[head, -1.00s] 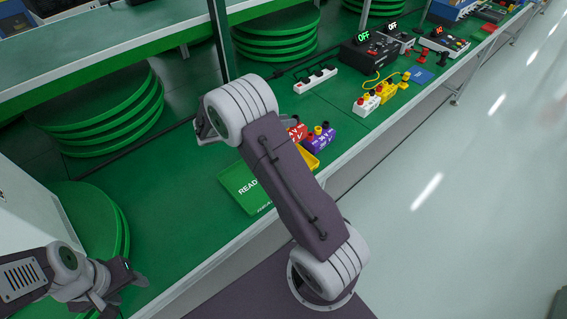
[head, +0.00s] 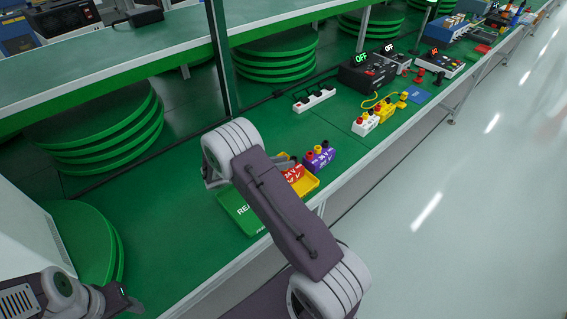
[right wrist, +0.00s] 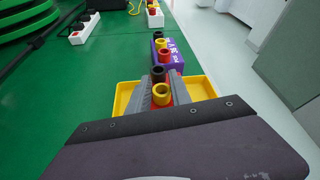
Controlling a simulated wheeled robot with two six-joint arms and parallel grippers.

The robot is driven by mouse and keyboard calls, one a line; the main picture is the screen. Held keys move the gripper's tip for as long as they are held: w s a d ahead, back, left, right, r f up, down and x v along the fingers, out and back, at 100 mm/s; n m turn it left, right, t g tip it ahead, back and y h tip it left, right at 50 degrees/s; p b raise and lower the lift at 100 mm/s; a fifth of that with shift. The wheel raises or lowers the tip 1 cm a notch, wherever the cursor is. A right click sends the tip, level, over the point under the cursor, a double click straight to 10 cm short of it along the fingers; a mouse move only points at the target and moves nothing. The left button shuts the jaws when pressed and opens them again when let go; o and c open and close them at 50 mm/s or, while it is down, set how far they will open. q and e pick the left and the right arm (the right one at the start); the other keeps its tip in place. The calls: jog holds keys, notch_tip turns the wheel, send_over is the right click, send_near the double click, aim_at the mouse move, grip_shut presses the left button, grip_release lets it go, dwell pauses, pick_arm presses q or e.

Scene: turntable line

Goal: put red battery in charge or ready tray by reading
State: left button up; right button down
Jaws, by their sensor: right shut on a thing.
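My right gripper (right wrist: 160,95) is shut on the red battery (head: 293,173), whose black and yellow terminals stand up between the fingers in the right wrist view. The battery is over or inside the yellow tray (right wrist: 209,88); I cannot tell whether it touches the bottom. The yellow tray also shows in the head view (head: 306,188), its label hidden. The green READY tray (head: 238,213) lies left of it, partly behind my right arm. My left gripper (head: 128,300) is at the lower left, away from the trays; its finger opening is unclear.
A purple battery (head: 319,156) stands just beyond the yellow tray. White (head: 365,123) and yellow (head: 385,112) batteries stand farther along the bench. A black device (head: 365,74) shows OFF. A white power strip (head: 314,99) lies behind. Green discs (head: 80,240) are stacked at left.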

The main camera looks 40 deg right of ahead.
pick_arm(q)
jog(key=shift+s, duration=0.1)
pick_arm(e)
jog(key=shift+s, duration=0.1)
jog(key=c, duration=1.2)
grip_release()
jog(key=shift+o, duration=0.2)
jog(key=shift+r, duration=0.1)
